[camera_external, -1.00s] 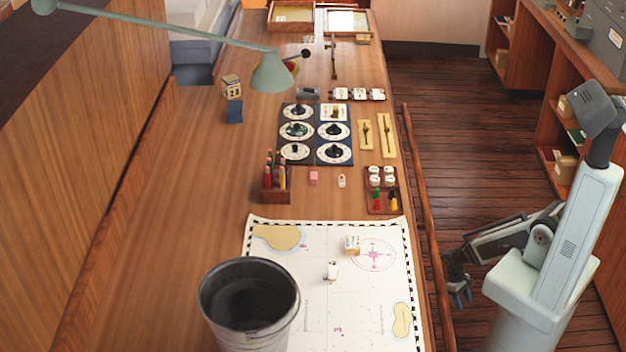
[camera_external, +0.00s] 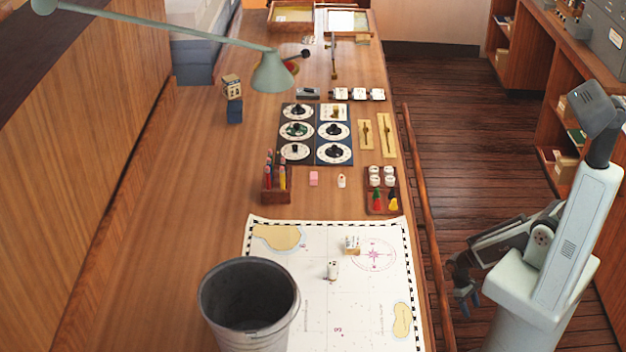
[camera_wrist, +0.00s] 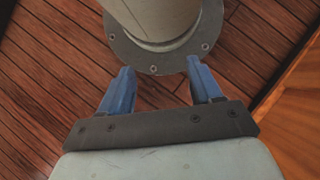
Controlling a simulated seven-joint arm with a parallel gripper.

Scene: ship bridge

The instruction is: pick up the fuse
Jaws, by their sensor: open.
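Small white pieces that could be the fuse show in the external view: one on the chart (camera_external: 332,270), and one on the bench by the pink block (camera_external: 341,181). They are too small for me to tell which is the fuse. My gripper (camera_external: 467,299) hangs beside the bench on the right, over the floor, apart from both. In the wrist view my gripper (camera_wrist: 161,78) has its blue fingers spread wide with nothing held between them. Neither piece shows in that view.
The chart (camera_external: 290,290) covers the near bench, with a metal bucket (camera_external: 249,300) at its left. A wooden rail (camera_external: 425,215) runs along the bench's right edge. A pencil box (camera_external: 276,185) and a tray (camera_external: 382,207) stand beyond the chart.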

